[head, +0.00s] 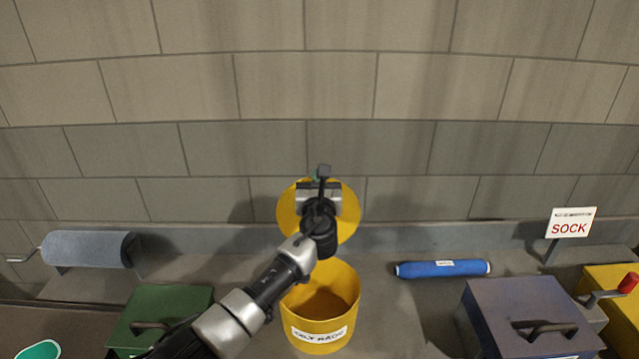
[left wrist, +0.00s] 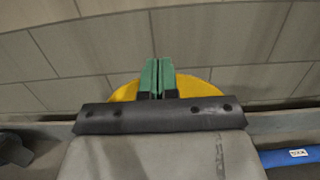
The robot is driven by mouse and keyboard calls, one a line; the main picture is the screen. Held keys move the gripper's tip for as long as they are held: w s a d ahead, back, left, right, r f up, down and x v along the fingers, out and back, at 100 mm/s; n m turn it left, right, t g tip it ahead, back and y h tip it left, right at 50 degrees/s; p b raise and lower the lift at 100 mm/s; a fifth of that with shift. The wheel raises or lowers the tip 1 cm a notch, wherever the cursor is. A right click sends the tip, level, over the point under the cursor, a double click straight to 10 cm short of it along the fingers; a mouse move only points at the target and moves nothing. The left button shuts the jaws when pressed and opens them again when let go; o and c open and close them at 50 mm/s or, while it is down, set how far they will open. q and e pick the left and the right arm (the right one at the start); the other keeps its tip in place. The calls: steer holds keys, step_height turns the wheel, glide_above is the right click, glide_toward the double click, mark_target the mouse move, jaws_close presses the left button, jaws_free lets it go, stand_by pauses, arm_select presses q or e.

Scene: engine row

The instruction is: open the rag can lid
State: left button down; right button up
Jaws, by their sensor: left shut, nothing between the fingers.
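The yellow rag can (head: 320,303) stands on the bench with a white label on its front. Its round yellow lid (head: 347,222) stands raised upright at the can's back edge, so the can's mouth is open and its inside shows. My left gripper (head: 318,179) is in front of the lid and hides its middle. In the left wrist view its green fingertips (left wrist: 158,78) are together, with nothing between them, and the yellow lid (left wrist: 197,86) shows on both sides behind them. I cannot tell whether the fingers touch the lid. My right gripper is not in view.
A blue roll (head: 442,269) lies right of the can. A purple-grey box (head: 515,310) with a handle and a SOCK sign (head: 571,228) are farther right. A green box (head: 160,310) is at the left, with a grey roll (head: 90,249) behind it. A block wall rises behind.

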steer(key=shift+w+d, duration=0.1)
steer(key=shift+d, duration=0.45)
